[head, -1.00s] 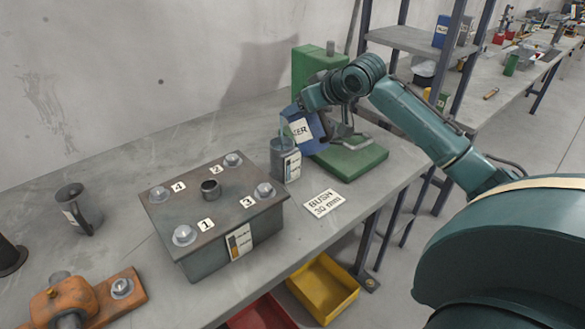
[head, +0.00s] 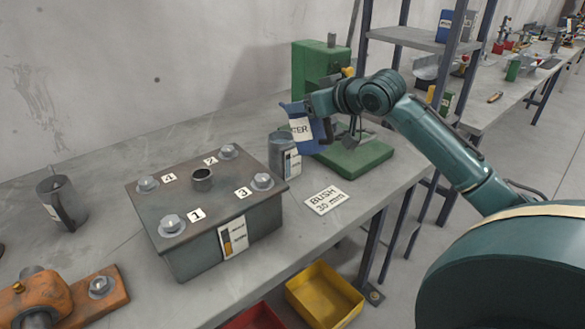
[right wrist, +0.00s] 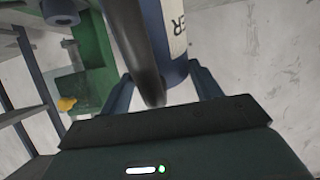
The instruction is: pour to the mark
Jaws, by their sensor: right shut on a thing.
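A blue jug (head: 300,128) with a white label ending in "ER" is held by its dark handle (right wrist: 150,60) in my right gripper (right wrist: 162,90). The jug is in the air, slightly tilted, above and beside a grey cup (head: 280,150). The cup stands on the bench with a light, blue-marked label (head: 293,163) on its side. No stream shows between jug and cup now. The liquid level inside the cup cannot be seen. In the right wrist view the fingers close around the handle. My left gripper is not in view.
A grey box with numbered bolts (head: 240,215) stands left of the cup, and a green machine (head: 350,160) right behind it. A "BUSH 30 mm" card (head: 325,200) lies in front. A dark mug (head: 62,203) and an orange clamp (head: 60,298) are at left. A yellow bin (head: 325,293) sits below.

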